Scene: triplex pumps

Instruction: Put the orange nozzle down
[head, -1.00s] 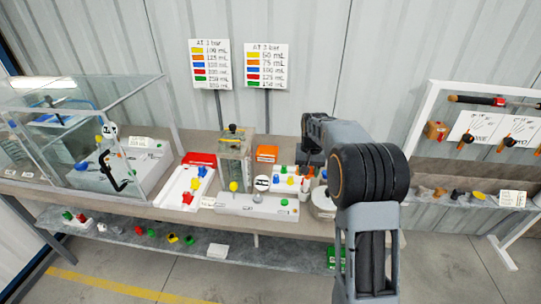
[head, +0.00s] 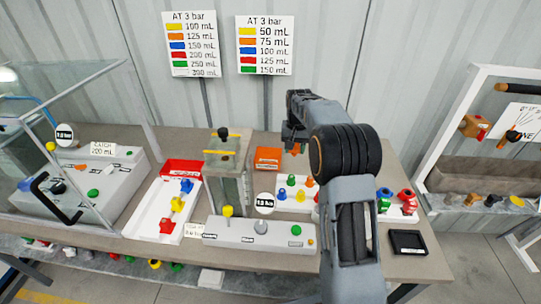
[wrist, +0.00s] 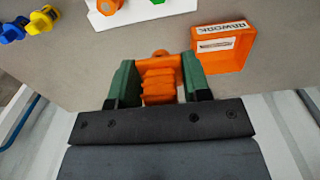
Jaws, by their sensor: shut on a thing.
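The orange nozzle (wrist: 159,82) is between the green fingers of my gripper (wrist: 160,80) in the wrist view. My gripper is shut on it, above the grey-brown bench top. In the head view the nozzle shows as a small orange bit (head: 296,149) below the gripper, mostly hidden by my arm. The open orange box (wrist: 222,44), with a label reading REWORK, lies just right of the gripper in the wrist view. In the head view this box (head: 268,157) is left of the gripper at the bench's back.
A white holder (head: 293,197) with coloured nozzles stands in front of the box, partly behind my arm. A white and red tray (head: 147,222) holds blue, yellow and red nozzles. A clear test chamber (head: 228,170) stands left of the box. More nozzles (head: 407,200) stand at right.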

